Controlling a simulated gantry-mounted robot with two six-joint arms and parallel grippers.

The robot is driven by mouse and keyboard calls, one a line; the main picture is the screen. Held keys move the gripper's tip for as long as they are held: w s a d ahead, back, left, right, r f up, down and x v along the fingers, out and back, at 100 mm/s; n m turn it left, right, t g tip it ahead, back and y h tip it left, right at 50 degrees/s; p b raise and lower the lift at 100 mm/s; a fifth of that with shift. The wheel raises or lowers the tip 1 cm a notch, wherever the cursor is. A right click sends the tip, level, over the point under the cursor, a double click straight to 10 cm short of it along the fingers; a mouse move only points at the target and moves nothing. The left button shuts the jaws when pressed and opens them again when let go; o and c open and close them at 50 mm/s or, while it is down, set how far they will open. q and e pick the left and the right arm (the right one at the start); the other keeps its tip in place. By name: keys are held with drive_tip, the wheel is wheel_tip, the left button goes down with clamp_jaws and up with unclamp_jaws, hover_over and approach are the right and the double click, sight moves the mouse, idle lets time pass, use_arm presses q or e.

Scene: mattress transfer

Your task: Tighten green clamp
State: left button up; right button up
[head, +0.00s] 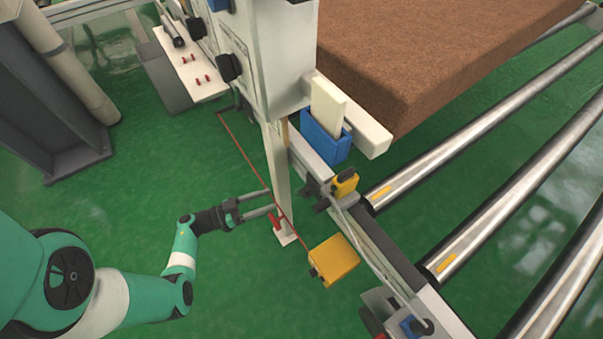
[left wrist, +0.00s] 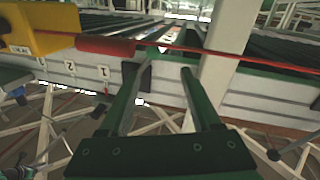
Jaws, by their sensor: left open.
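My left gripper (head: 272,200) reaches in from the left, with its two fingers apart and nothing between them. Its fingertips are close to a thin red cord (head: 245,160) and a pale upright post (head: 276,165). In the left wrist view, the open fingers (left wrist: 159,68) point toward the machine's side, below the red cord (left wrist: 225,52). The post (left wrist: 217,75) stands just right of the fingers there. I cannot make out a green clamp in either view. My right gripper is not in view.
A yellow box (head: 334,260) sits at the cord's near end; it also shows in the left wrist view (left wrist: 45,28). A brown mattress (head: 420,50) lies at upper right, above metal rollers (head: 510,212). The green floor (head: 140,180) around my left arm is clear.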

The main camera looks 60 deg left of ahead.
sight(296, 195)
use_arm(q)
drive_tip(key=w+b, duration=0.1)
drive_tip(key=w, duration=0.2)
drive_tip(key=w+d+b, duration=0.1)
drive_tip(key=w+b, duration=0.1)
drive_tip(key=w, duration=0.1)
drive_tip(key=w+d+b, duration=0.1)
drive_tip(key=w, duration=0.2)
drive_tip(key=shift+w+d+f, duration=0.15)
drive_tip(key=shift+w+f, duration=0.15)
drive_tip(key=shift+w, duration=0.1)
drive_tip(key=shift+w+r, duration=0.15)
drive_tip(key=shift+w, duration=0.25)
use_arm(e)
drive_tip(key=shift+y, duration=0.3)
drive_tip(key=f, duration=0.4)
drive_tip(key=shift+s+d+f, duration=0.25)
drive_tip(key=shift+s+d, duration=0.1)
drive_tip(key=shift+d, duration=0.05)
use_arm(q)
clamp_jaws()
drive_tip(key=shift+r, duration=0.15)
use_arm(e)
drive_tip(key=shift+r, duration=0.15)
